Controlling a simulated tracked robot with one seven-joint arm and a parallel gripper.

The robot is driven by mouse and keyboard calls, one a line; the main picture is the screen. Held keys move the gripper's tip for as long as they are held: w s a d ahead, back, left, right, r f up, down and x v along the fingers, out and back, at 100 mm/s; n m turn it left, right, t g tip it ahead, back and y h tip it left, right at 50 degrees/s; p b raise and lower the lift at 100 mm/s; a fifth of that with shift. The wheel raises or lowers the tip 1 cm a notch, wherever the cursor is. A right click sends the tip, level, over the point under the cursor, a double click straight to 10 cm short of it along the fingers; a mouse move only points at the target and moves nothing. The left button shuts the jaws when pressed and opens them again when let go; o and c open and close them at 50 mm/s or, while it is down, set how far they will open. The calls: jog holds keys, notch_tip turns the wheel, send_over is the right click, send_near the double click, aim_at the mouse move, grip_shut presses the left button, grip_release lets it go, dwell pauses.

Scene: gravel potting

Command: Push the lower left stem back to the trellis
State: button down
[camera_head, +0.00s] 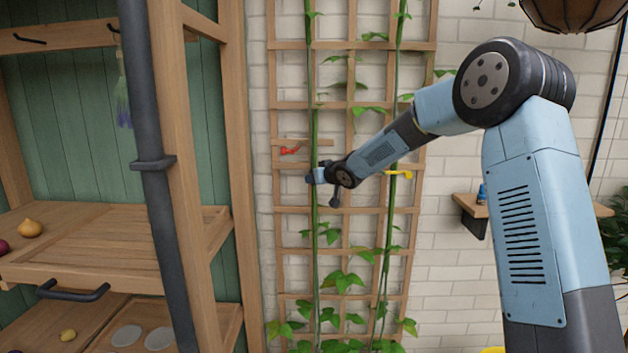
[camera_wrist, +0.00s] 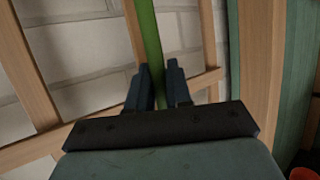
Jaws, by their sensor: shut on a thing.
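The left green stem (camera_head: 316,225) runs up the left side of the wooden trellis (camera_head: 348,210). My gripper (camera_head: 312,177) is at this stem, about mid-height on the trellis. In the wrist view the stem (camera_wrist: 149,38) passes between the two dark fingers of my gripper (camera_wrist: 160,76), which are shut on it. Trellis slats (camera_wrist: 36,80) and the wall show behind it. I cannot tell how far the stem stands off the trellis. A red clip (camera_head: 290,150) is just above and left of my gripper.
A second stem (camera_head: 389,235) climbs the trellis to the right, with a yellow clip (camera_head: 398,174) at it. A wooden shelf unit (camera_head: 170,120) stands close on the left. A small wall shelf (camera_head: 474,207) and a hanging pot (camera_head: 575,14) are on the right.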

jog(key=c, duration=1.1)
grip_release()
jog(key=shift+w, duration=0.2)
jog(key=v, duration=1.3)
jog(key=shift+s+d, duration=0.15)
jog(key=shift+s, duration=0.15)
